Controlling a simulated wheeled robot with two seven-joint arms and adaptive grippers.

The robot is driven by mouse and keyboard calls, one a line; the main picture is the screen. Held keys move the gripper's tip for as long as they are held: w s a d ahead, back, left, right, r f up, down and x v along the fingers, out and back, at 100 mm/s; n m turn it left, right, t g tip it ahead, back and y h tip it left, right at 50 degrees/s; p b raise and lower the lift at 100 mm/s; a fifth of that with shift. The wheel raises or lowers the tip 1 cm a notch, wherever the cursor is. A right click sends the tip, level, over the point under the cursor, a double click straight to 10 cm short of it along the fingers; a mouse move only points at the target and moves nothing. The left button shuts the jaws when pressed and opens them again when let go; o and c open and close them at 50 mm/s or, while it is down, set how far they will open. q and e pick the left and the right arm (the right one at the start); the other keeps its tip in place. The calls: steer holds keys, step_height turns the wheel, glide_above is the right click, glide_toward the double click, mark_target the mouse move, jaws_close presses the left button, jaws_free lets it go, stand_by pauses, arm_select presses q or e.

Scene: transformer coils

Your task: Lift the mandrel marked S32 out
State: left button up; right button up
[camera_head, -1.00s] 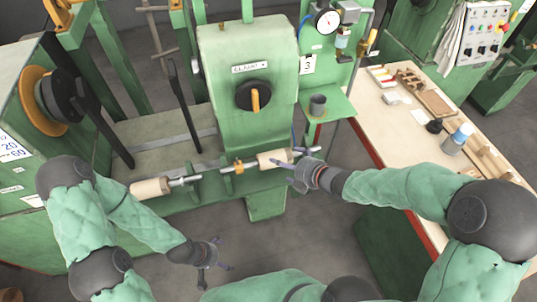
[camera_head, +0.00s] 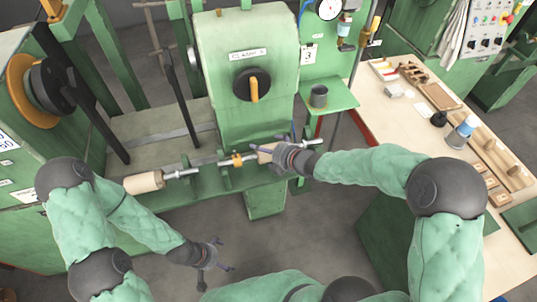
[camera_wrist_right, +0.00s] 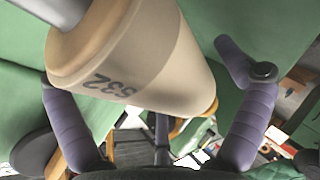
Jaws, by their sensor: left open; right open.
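The mandrel marked S32 (camera_wrist_right: 150,62) is a pale cylinder on a metal shaft; its dark marking shows in the right wrist view. In the head view this mandrel (camera_head: 264,156) is mostly hidden behind my right gripper (camera_head: 274,151). My right gripper is open, with its purple fingers (camera_wrist_right: 160,110) spread to either side of the mandrel; I cannot tell whether they touch it. A second pale mandrel (camera_head: 144,182) is on a shaft at the left; no marking is readable on it. My left gripper (camera_head: 216,256) is open and empty, low and away from both.
The green machine (camera_head: 235,115) with a black-and-orange knob stands behind the shafts. A grey cup (camera_head: 319,96) sits on a green shelf (camera_head: 340,97). A workbench (camera_head: 400,125) with small parts and a bottle is at the right. Floor below the shafts is clear.

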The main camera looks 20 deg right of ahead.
steer(key=c, duration=1.4)
steer(key=shift+r, duration=0.15)
steer(key=shift+c, duration=1.1)
steer(key=shift+r, duration=0.1)
